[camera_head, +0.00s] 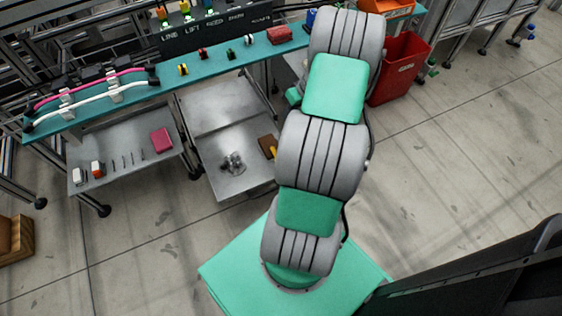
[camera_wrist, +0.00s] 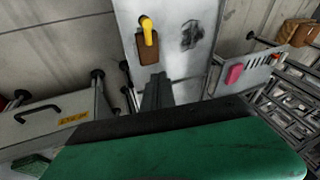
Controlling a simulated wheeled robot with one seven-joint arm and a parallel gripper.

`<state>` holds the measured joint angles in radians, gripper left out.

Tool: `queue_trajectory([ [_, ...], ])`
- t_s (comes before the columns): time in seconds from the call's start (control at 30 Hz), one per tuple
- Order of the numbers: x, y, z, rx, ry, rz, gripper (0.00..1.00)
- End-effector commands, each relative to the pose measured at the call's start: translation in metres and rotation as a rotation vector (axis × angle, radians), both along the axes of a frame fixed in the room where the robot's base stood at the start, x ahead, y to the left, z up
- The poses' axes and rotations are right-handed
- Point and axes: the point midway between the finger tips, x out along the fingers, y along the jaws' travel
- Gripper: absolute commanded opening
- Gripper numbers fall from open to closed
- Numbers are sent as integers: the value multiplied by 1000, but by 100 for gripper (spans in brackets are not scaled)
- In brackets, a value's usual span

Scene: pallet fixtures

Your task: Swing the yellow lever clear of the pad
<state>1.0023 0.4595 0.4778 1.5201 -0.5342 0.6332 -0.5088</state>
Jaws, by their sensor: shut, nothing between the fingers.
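The yellow lever (camera_wrist: 148,31) shows in the wrist view with its lower end over the brown pad (camera_wrist: 147,53). Both are on a pale metal plate (camera_wrist: 185,75). In the head view the pad (camera_head: 266,143) and a bit of the lever (camera_head: 274,153) show at the plate's (camera_head: 243,182) right side, partly hidden by my arm. My gripper (camera_wrist: 158,76) is shut and empty, its dark fingertips just below the pad in the wrist view. I cannot tell its height above the plate. In the head view my arm hides the gripper.
A teal bench (camera_head: 215,65) with cables and small parts runs behind. A lower shelf at left holds a pink block (camera_head: 161,141). A red bin (camera_head: 402,66) stands at back right.

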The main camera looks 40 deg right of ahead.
Motion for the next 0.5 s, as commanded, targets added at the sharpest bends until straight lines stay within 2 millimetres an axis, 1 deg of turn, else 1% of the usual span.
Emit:
queue_trajectory([
  [0.03, -14, -19, -53, 20, -20, -27, 0],
  [0.1, -25, -33, -81, 35, -49, -44, 0],
  [0.13, -29, -37, -88, 39, -58, -47, 0],
  [0.2, -33, -43, -97, 43, -71, -55, 0],
  [0.23, -34, -44, -97, 43, -73, -55, 0],
  [0.5, -34, -43, -95, 44, -73, -56, 0],
])
